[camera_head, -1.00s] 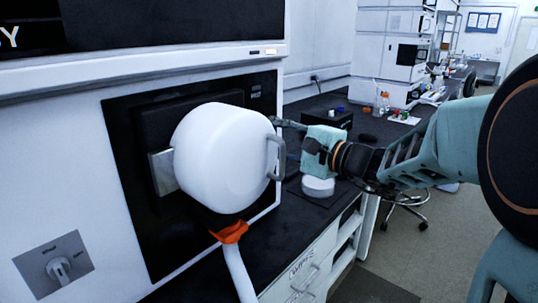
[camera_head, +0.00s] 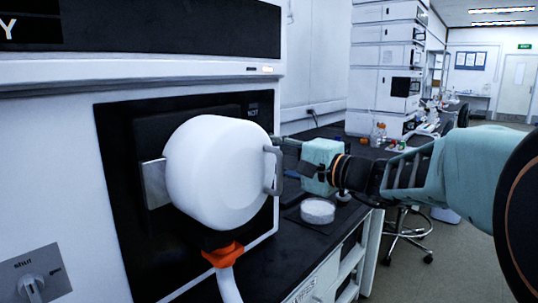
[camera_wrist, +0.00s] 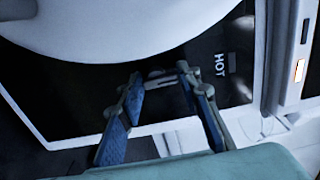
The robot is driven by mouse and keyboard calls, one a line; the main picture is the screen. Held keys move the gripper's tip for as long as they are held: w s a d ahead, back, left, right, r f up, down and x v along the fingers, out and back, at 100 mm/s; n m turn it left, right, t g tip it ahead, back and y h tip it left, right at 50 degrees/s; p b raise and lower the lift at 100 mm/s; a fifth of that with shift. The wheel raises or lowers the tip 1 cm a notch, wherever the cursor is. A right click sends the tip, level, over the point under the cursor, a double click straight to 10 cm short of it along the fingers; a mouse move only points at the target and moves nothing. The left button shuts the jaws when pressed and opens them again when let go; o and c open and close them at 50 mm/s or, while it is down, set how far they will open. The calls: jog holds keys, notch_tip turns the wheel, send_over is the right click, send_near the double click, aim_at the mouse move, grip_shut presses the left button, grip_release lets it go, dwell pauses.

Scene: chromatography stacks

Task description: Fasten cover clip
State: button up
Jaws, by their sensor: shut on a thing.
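A large white rounded cover (camera_head: 218,172) sits on the black panel of an instrument front. A grey D-shaped handle (camera_head: 278,172) stands on its right side. A silvery metal piece (camera_head: 154,184) shows at its left edge; I cannot tell if this or the handle is the clip. My gripper (camera_head: 281,144) is at the top of the handle. In the wrist view, a short grey bar lies between my blue-padded fingertips (camera_wrist: 160,78), below the white cover (camera_wrist: 120,25). The gripper appears shut on the handle, though the contact is small and partly hidden.
An orange collar (camera_head: 222,254) and white hose hang below the cover. A round white dish (camera_head: 317,210) stands on the dark bench under my gripper. A shut-off knob (camera_head: 32,289) is at lower left. Stacked white instruments (camera_head: 385,70) stand farther back.

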jog(key=o, duration=1.2)
jog(key=shift+c, duration=0.2)
jog(key=shift+s+d, duration=0.1)
jog(key=v, duration=1.2)
